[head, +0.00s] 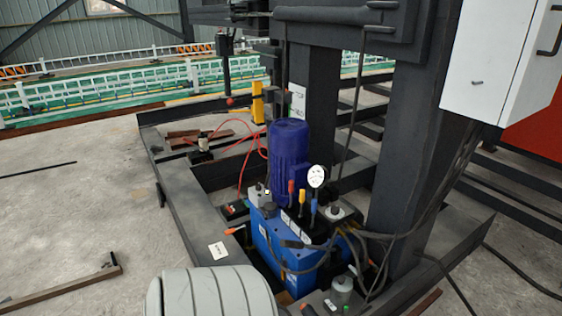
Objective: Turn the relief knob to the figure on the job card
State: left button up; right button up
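A hydraulic power unit with a blue tank (284,250) and a dark blue motor (288,160) stands inside the dark steel frame in the head view. Red, yellow and blue levers (302,197) and a round white gauge (316,176) stand on its top. A small dark-topped fitting (335,211) sits right of the levers; I cannot tell whether it is the relief knob. A small white card (218,250) lies on the frame beam left of the tank; its writing is too small to read. Neither gripper shows.
Black hoses (385,236) hang by the thick column (402,150) right of the unit. A white cabinet (505,60) is at upper right. A grey ribbed rounded shape, perhaps mine, covers the bottom edge. A rusty angle bar (65,288) lies on the open concrete floor at left.

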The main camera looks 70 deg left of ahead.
aim_at(335, 210)
jog(key=i+u, duration=0.15)
jog(key=u, duration=0.3)
jog(key=i+u, duration=0.15)
jog(key=u, duration=0.3)
jog(key=i+u, duration=0.2)
jog(key=u, duration=0.25)
jog(key=i+l+u, duration=0.1)
jog(key=u, duration=0.35)
